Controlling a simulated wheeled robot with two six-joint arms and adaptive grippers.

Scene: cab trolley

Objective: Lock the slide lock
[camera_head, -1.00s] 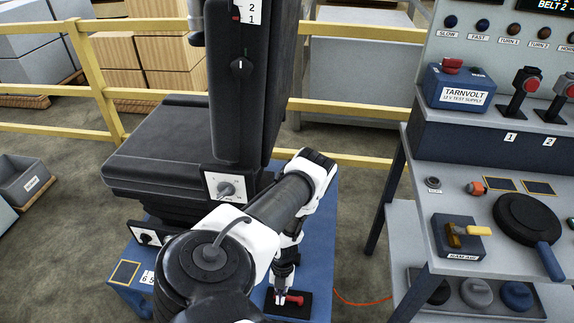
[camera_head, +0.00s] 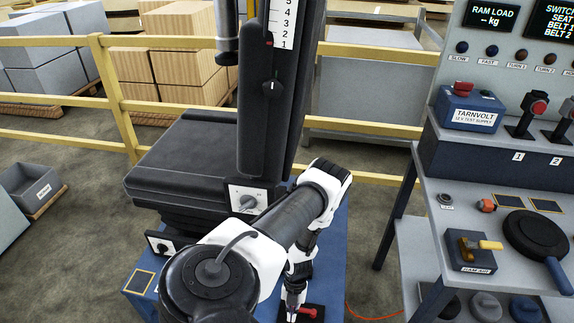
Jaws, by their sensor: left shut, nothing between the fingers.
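The slide lock looks to be the small red-handled piece (camera_head: 309,313) on a black plate at the bottom edge of the view, low on the blue trolley (camera_head: 327,262). My left gripper (camera_head: 291,315) points down at the plate, just left of the red handle. Its fingers are shut with nothing visible between them. I cannot tell whether they touch the lock, as the fingertips are at the picture's edge. My right gripper is not in view.
A black seat (camera_head: 180,160) stands on the trolley behind my left arm. A grey bench (camera_head: 470,210) with a ram-air lever box (camera_head: 470,251) and a Tarnvolt supply box (camera_head: 468,108) is at the right. A yellow railing (camera_head: 60,140) runs behind. An orange cable (camera_head: 375,317) lies on the floor.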

